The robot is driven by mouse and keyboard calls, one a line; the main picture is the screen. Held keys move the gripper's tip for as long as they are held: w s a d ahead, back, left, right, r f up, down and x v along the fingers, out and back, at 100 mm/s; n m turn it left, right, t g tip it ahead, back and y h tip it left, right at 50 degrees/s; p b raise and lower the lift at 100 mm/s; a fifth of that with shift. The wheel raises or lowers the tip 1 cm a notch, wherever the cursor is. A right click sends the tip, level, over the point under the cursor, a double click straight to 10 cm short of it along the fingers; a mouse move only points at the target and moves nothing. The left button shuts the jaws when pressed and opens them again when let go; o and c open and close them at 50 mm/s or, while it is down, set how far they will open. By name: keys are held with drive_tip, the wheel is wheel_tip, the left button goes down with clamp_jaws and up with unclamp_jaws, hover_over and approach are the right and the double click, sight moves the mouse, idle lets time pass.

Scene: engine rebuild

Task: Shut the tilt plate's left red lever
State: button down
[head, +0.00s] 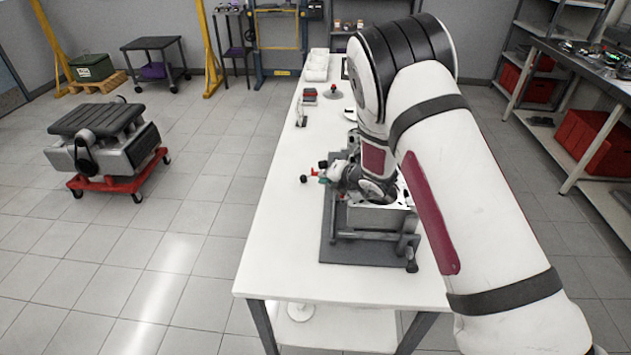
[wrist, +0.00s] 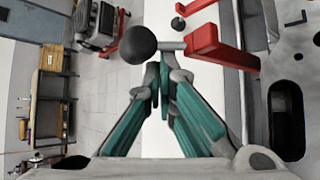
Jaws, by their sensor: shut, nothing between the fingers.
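In the wrist view, a red lever (wrist: 218,47) with a grey rod and a black ball knob (wrist: 137,44) lies just beyond my fingertips. A second red lever (wrist: 197,6) with a small black knob (wrist: 178,23) shows farther off at the top. My gripper (wrist: 161,75) is shut and empty, its teal fingertips close under the near lever's rod; I cannot tell if they touch. In the head view, my gripper (head: 328,176) is at the left side of the tilt plate (head: 362,219), partly hidden by my arm. Red lever parts (head: 313,173) show beside it.
The tilt plate stands on a dark mat (head: 340,250) on the white table (head: 285,225). A grey metal block (wrist: 290,70) is close on the right in the wrist view. A black-topped unit on a red dolly (head: 115,175) stands on the floor left. The table's front-left is clear.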

drive_tip(key=shift+m+t+y, duration=0.3)
drive_tip(key=shift+m+y, duration=0.3)
drive_tip(key=shift+y, duration=0.3)
drive_tip(key=shift+d+r, duration=0.2)
drive_tip(key=shift+d, duration=0.5)
drive_tip(key=shift+d+r, duration=0.25)
drive_tip(key=shift+d, duration=0.45)
drive_tip(key=shift+d+r, duration=0.2)
drive_tip(key=shift+d, duration=0.5)
drive_tip(key=shift+d, duration=0.15)
